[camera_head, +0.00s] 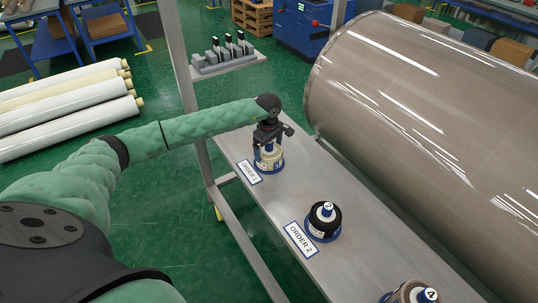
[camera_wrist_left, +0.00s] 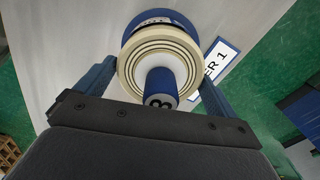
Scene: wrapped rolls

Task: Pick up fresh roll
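A cream roll (camera_head: 268,158) stands upright on a blue base at the ORDER 1 label (camera_head: 249,172). The wrist view shows the cream roll (camera_wrist_left: 160,52) end-on, with a blue numbered core (camera_wrist_left: 160,88). My left gripper (camera_head: 268,148) is over this roll, with its blue fingers on either side of it. The fingers look spread, with a narrow gap beside the roll; contact cannot be made out. A black roll marked 2 (camera_head: 324,218) stands at the ORDER 2 label (camera_head: 301,240). Another numbered roll (camera_head: 414,293) is cut off at the bottom edge. My right gripper is not in view.
The rolls stand on a narrow grey table (camera_head: 290,190). A large wrapped brown cylinder (camera_head: 420,110) lies close along its right side. A metal post (camera_head: 180,60) and a small shelf with a grey holder (camera_head: 225,62) are behind. Long white rolls (camera_head: 70,105) lie at left.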

